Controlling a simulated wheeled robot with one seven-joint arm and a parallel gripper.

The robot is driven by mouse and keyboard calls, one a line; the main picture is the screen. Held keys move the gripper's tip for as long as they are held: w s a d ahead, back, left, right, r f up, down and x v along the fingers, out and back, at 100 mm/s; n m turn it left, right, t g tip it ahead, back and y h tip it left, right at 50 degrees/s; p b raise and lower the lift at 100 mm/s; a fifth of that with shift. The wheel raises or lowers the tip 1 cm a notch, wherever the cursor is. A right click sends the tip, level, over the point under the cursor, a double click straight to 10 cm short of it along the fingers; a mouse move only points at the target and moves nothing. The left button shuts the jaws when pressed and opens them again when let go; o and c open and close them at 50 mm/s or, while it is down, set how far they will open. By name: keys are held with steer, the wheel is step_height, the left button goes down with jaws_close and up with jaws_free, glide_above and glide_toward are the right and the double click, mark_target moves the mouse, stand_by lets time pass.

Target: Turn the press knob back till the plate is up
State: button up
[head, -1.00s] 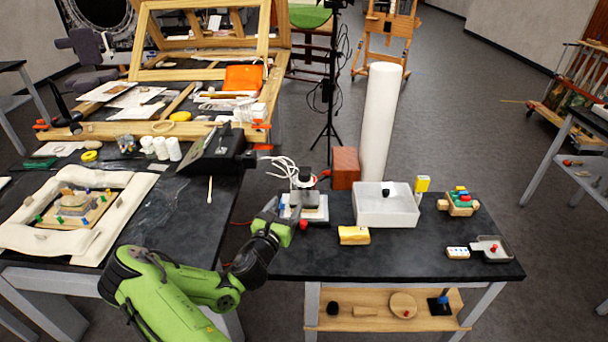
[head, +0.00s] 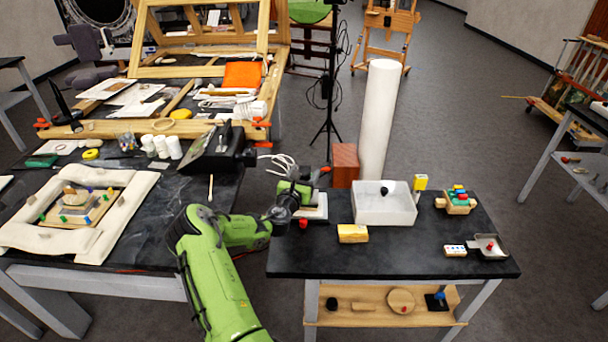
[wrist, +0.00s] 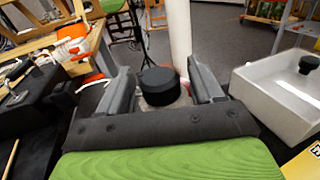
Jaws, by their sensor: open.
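The press knob is a black round cap (wrist: 158,85) in the wrist view, seen between my two fingers. My gripper (wrist: 163,78) is open, with one grey finger on each side of the knob. Narrow gaps show beside the knob, and I cannot tell whether the fingertips reach past it. In the head view my gripper (head: 302,188) is at the press on the small black table and hides the knob. A pale part of the press base (head: 319,211) shows below the gripper. The plate's height cannot be made out.
A white open box (head: 384,207) stands right of the press. A yellow block (head: 353,233) lies in front and a red-brown block (head: 345,165) stands behind. A tall white roll (head: 380,120) is further back. White cables (head: 280,163) lie near the press.

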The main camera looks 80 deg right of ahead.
steer(key=c, duration=0.9)
steer(key=shift+c, duration=0.2)
steer(key=shift+n+t, duration=0.3)
steer(key=shift+t, duration=0.2)
steer(key=n+t+p, duration=0.1)
steer(key=n+t, duration=0.2)
steer(key=t, duration=0.2)
steer(key=shift+s+f+y, duration=0.1)
steer(key=shift+y, duration=0.2)
steer(key=n+t+y+b, duration=0.1)
steer(key=n+t+y, duration=0.1)
steer(key=n+t, duration=0.2)
steer(key=shift+f+t+b, duration=0.1)
steer(key=shift+t+b, duration=0.3)
steer(key=shift+t, duration=0.3)
steer(key=n+t+y+b, duration=0.5)
steer(key=y, duration=0.1)
steer(key=shift+f+t, duration=0.1)
steer(key=shift+t, duration=0.3)
steer(key=n+t+y+b, duration=0.1)
steer(key=n+y+b, duration=0.1)
steer(key=y+b, duration=0.1)
steer(key=shift+n+y, duration=0.3)
steer(key=shift+r+t+y+b, duration=0.3)
steer(key=shift+b, duration=0.05)
